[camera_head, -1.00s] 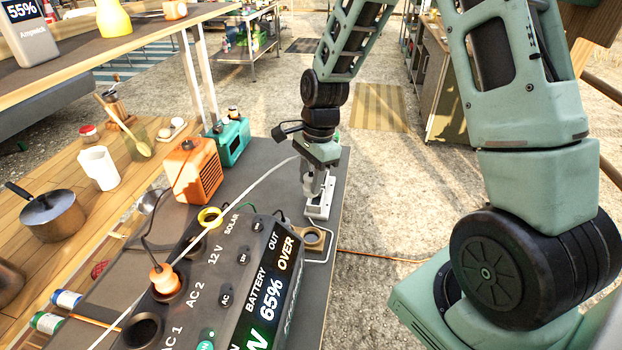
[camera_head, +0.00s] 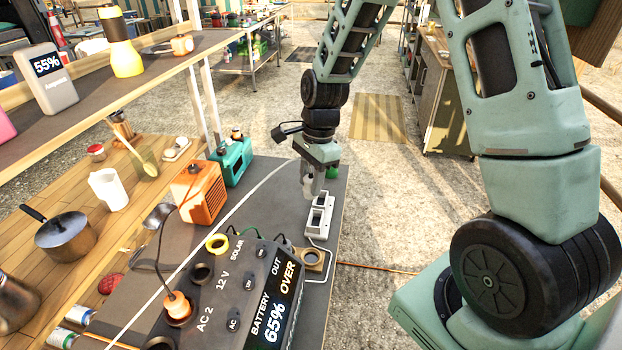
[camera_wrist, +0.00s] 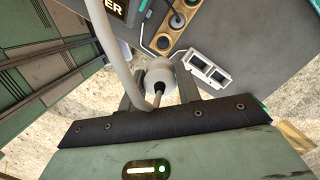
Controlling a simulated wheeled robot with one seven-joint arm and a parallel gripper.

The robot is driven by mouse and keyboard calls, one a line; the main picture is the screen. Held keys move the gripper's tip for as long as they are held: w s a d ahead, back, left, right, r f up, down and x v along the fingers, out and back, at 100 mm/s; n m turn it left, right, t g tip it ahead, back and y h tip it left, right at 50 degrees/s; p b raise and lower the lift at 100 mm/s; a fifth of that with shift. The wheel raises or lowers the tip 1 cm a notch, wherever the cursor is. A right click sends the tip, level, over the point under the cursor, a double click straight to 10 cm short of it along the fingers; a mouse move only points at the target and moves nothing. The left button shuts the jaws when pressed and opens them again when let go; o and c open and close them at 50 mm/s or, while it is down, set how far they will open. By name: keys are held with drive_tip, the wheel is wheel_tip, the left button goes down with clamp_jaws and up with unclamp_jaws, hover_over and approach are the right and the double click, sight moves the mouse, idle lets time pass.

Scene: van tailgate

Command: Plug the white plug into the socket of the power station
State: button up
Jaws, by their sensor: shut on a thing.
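The white plug (camera_wrist: 160,73) is held between the two fingers of my gripper (camera_wrist: 160,90) in the wrist view, with its white cable (camera_wrist: 108,45) looping beside it. In the head view my gripper (camera_head: 312,188) points down just above a white two-slot holder (camera_head: 319,216); the plug is hard to make out there. The power station (camera_head: 262,285) stands at the lower middle, with its display facing right. Its AC 2 socket holds an orange plug (camera_head: 178,306). The AC 1 socket (camera_head: 160,344) is partly cut off by the bottom edge. The 12 V socket (camera_head: 202,273) looks empty.
A wooden block with a round hole (camera_head: 311,260) lies beside the station. An orange box (camera_head: 198,192) and a teal box (camera_head: 232,160) stand behind it. The white cable (camera_head: 225,227) crosses the grey surface. A shelf (camera_head: 130,85) overhangs the left side.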

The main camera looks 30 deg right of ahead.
drive_tip(key=s+a+p, duration=0.4)
drive_tip(key=a, duration=0.9)
drive_tip(key=s+a+p, duration=0.4)
drive_tip(key=a+p, duration=0.1)
drive_tip(key=a, duration=0.8)
drive_tip(key=s+a+p, duration=0.4)
drive_tip(key=a, duration=1)
drive_tip(key=shift+s+p, duration=0.3)
drive_tip(key=shift+s, duration=0.05)
drive_tip(key=shift+a+f, duration=0.1)
drive_tip(key=shift+f+b, duration=1.1)
drive_tip(key=shift+f, duration=0.75)
drive_tip(key=shift+f, duration=0.4)
drive_tip(key=shift+f, duration=0.35)
drive_tip(key=shift+f+b, duration=0.35)
drive_tip(key=shift+b, duration=0.1)
drive_tip(key=shift+f, duration=0.4)
